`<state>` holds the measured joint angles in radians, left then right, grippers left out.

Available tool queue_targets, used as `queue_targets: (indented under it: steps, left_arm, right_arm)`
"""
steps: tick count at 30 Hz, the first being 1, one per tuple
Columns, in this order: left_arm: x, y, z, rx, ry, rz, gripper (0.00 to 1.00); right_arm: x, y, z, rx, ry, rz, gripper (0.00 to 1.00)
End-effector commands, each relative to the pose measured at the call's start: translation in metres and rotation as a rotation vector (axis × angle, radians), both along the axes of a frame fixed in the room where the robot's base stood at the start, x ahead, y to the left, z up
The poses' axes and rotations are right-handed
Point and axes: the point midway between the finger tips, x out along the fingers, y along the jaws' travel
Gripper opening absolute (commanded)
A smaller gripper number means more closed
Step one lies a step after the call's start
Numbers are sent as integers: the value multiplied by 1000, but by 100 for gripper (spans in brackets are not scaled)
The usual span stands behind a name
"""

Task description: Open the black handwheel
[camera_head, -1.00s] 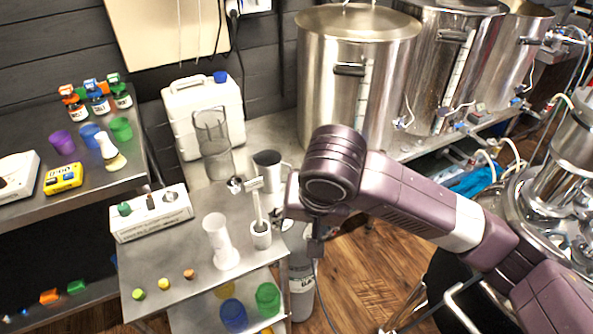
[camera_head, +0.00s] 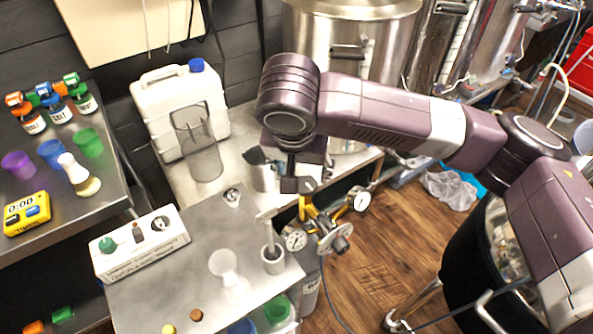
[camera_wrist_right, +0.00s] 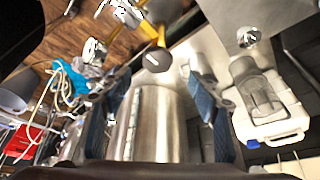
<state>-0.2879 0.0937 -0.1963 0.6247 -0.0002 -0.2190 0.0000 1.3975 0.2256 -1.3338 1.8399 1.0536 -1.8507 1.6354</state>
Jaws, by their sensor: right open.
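The black handwheel (camera_wrist_right: 157,61) shows in the right wrist view as a small dark disc on a brass-coloured stem. It lies between and a little beyond the finger ends of my right gripper (camera_wrist_right: 150,82), with no contact visible. The blue-padded fingers are apart and nothing is held. In the head view, the right gripper (camera_head: 297,184) is mostly hidden below my wrist, above the brass valve fittings (camera_head: 309,212) with round gauges. I cannot single out the handwheel there. My left gripper is not in view.
A steel kettle (camera_head: 384,48) stands behind my right arm. A white canister (camera_head: 147,108), a clear beaker (camera_head: 204,158) and a metal pitcher (camera_head: 263,172) stand to the left. A white control box (camera_head: 140,249) is on the nearer bench. Wooden floor (camera_head: 400,235) is open at right.

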Motion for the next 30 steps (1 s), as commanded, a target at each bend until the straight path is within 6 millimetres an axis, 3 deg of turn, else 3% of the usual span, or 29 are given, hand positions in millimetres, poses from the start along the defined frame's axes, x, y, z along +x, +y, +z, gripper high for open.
queue_targets:
  steps: [9,12,24,30]
  left_arm:
    - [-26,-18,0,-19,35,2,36]
    - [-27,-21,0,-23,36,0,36]
    - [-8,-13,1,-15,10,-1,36]
    - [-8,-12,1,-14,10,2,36]
  right_arm:
    - [18,-5,-47,-3,1,-1,56]
    - [23,-5,-57,-1,1,0,56]
    - [26,-5,-66,0,0,2,56]
    - [26,-5,-66,0,0,2,33]
